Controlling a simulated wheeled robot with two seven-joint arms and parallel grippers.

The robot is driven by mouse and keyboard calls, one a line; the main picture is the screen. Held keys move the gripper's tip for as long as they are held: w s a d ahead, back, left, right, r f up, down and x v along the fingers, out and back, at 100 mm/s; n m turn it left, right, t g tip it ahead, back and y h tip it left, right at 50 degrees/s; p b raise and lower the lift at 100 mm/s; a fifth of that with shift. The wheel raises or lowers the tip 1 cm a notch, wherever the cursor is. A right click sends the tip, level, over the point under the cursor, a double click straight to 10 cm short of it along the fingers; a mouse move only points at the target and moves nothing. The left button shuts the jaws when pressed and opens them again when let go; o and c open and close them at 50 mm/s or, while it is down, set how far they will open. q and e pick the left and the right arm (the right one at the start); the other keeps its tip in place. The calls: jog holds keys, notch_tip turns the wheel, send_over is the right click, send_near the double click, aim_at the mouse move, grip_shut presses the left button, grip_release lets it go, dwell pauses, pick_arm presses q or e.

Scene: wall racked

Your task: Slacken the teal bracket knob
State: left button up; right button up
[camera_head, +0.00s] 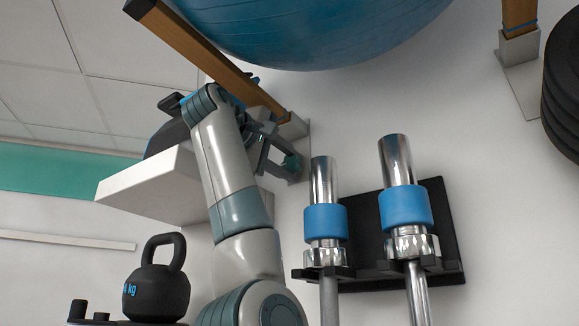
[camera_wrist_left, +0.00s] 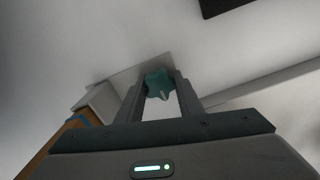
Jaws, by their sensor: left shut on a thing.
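The teal bracket knob (camera_wrist_left: 160,84) is star-shaped with a pale mark on its face. In the left wrist view it sits between the two fingertips of my left gripper (camera_wrist_left: 162,92), which is shut on it. In the head view the knob (camera_head: 291,161) shows as a small teal patch beside my left gripper (camera_head: 277,158), below the metal wall bracket (camera_head: 294,127). The fingers partly hide the knob there. My right gripper is in neither view.
A wooden bar (camera_head: 205,58) runs out from the bracket under a big blue ball (camera_head: 310,25). Two chrome bars with blue collars (camera_head: 405,207) stand in a black rack to the right. A white shelf (camera_head: 150,188) and a kettlebell (camera_head: 157,290) are at left.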

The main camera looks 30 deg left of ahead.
pick_arm(q)
jog(key=shift+n, duration=0.8)
jog(key=o, duration=1.1)
jog(key=shift+c, duration=0.2)
jog(key=shift+a, duration=0.1)
jog(key=shift+s, duration=0.2)
